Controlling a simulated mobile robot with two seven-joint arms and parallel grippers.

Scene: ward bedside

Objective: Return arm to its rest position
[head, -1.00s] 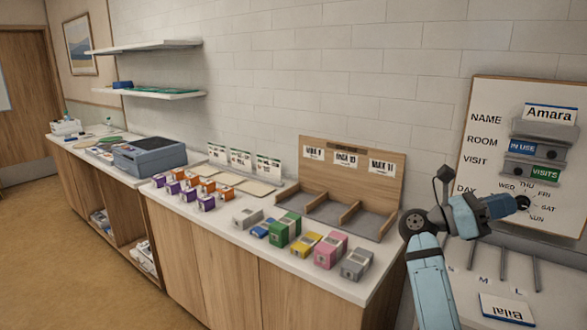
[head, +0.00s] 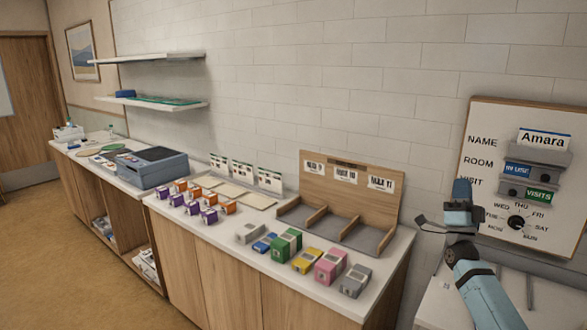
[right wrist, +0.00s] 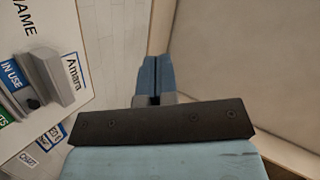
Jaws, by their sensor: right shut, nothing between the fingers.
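My right arm reaches up from the lower right in the head view. Its right gripper (head: 461,190) is raised in front of the left edge of the whiteboard (head: 483,120), clear of the counter. In the right wrist view its blue fingers (right wrist: 155,72) are together with nothing between them. The board carries an Amara card (head: 543,140), an IN USE tag (head: 517,168), a VISITS tag (head: 538,194) and a round black dial (head: 516,222) ringed by day names. The gripper covers part of the board's lettering. My left gripper is not in view.
A counter holds several coloured boxes, including a green one (head: 286,245) and a pink one (head: 330,267), before a wooden divided rack (head: 352,190). A pale surface (head: 433,302) lies below my right arm.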

